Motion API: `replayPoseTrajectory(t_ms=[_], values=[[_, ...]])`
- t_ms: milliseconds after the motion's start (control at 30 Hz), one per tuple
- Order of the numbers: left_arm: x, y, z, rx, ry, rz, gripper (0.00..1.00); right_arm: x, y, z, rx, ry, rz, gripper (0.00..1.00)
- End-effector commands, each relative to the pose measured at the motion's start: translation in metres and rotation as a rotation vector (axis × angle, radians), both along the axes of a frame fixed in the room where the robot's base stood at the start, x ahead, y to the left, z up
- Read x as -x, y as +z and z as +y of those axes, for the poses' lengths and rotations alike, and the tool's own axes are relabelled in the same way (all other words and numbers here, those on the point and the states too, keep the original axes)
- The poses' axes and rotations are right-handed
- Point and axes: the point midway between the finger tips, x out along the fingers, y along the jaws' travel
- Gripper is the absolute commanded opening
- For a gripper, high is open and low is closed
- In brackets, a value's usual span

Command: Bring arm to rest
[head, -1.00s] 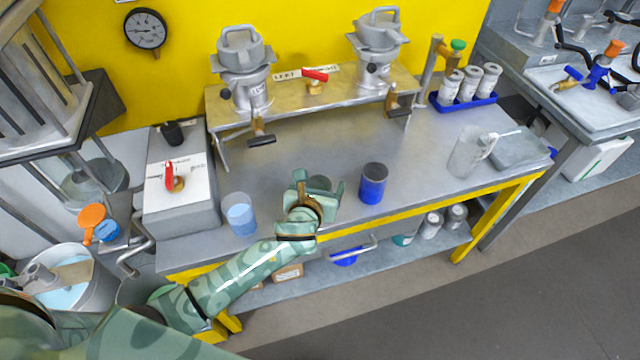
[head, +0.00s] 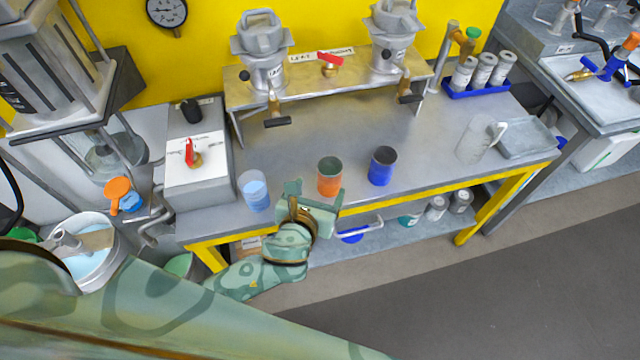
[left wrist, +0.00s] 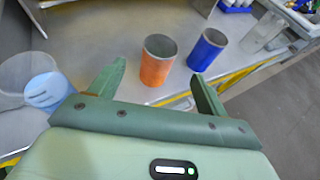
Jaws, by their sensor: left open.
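My left gripper (head: 314,194) is open and empty at the front edge of the grey bench (head: 350,120). In the left wrist view its two fingers (left wrist: 160,85) stand wide apart. An orange cup (head: 329,178) stands upright on the bench just beyond the fingers; it also shows in the left wrist view (left wrist: 157,62), not held. A blue cup (head: 382,167) stands to its right. A clear cup with light blue liquid (head: 255,191) stands to the left of the gripper. My right gripper is not in view.
Two metal drum agitators (head: 262,55) stand on a raised shelf with a red-handled valve (head: 329,61). A clear jug (head: 480,139) and a blue rack of white containers (head: 479,90) are at the right. A bucket (head: 84,262) stands at lower left. The mid bench is clear.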

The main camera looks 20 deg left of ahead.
Motion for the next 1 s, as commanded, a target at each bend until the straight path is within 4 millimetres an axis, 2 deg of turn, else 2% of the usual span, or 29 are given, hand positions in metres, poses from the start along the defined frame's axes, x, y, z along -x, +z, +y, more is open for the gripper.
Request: replayPoseTrajectory(t_ms=[467, 567, 800, 1000], values=[[0.002, 0.000, 0.003, 0.036, 0.026, 0.006, 0.76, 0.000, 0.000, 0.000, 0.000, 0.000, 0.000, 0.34], [0.011, 0.003, 0.016, 0.207, 0.153, 0.030, 0.76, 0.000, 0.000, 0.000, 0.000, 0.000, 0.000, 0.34], [0.067, 0.015, 0.083, 0.940, 0.781, 0.048, 0.76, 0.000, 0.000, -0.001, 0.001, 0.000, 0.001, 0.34], [0.109, 0.024, 0.120, 1.314, 1.157, -0.028, 0.76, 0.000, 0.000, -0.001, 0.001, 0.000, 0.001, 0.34]])
